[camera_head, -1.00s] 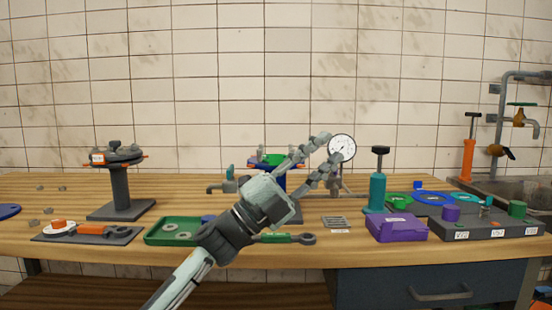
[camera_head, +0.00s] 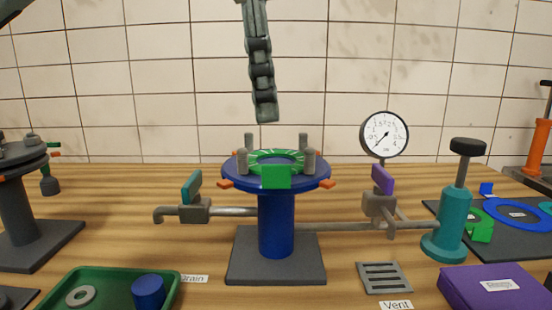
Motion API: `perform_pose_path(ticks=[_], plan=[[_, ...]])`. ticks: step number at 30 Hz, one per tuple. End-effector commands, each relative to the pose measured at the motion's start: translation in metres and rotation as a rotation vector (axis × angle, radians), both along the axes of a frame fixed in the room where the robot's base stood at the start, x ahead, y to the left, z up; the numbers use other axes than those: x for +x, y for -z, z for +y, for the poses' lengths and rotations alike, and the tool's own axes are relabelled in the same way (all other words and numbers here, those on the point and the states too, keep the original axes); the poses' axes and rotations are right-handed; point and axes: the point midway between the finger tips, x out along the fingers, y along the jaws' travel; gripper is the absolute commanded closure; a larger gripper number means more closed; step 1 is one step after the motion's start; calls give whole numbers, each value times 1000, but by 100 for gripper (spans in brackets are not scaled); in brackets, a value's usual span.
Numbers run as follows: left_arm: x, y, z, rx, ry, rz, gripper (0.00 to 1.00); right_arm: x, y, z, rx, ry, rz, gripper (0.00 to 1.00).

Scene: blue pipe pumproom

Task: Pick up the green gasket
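A green gasket (camera_head: 276,177) with a square tab facing me lies on the blue round flange (camera_head: 236,178) of the middle stand, among upright grey studs. Another green ring with a block-like tab (camera_head: 481,229) lies on the dark mat at right, partly hidden behind a teal pump. My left gripper (camera_head: 266,116) hangs pointing down above the gasket on the flange, apart from it. Its fingers show edge-on as one dark column, so their opening is hidden. My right gripper is not in view.
The teal pump (camera_head: 449,228) and pressure gauge (camera_head: 384,134) stand to the right. Valve handles, teal (camera_head: 191,187) and purple (camera_head: 382,179), flank the stand. In front are a green tray (camera_head: 103,276), a grate (camera_head: 384,278) and a purple box (camera_head: 497,287).

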Motion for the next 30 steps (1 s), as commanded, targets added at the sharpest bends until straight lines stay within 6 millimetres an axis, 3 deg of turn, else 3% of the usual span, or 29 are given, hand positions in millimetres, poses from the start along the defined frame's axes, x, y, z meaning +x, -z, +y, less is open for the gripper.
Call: perform_pose_path(ticks=[3,10,18,27,30], plan=[[0,16,-2,1,2,3,70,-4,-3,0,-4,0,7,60],[-1,25,-3,-1,1,3,70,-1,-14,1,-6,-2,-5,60],[-3,64,-8,-2,2,4,70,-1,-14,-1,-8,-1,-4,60],[-3,70,-10,-4,1,3,70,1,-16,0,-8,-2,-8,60],[-3,70,-10,-4,1,3,80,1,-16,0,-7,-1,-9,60]])
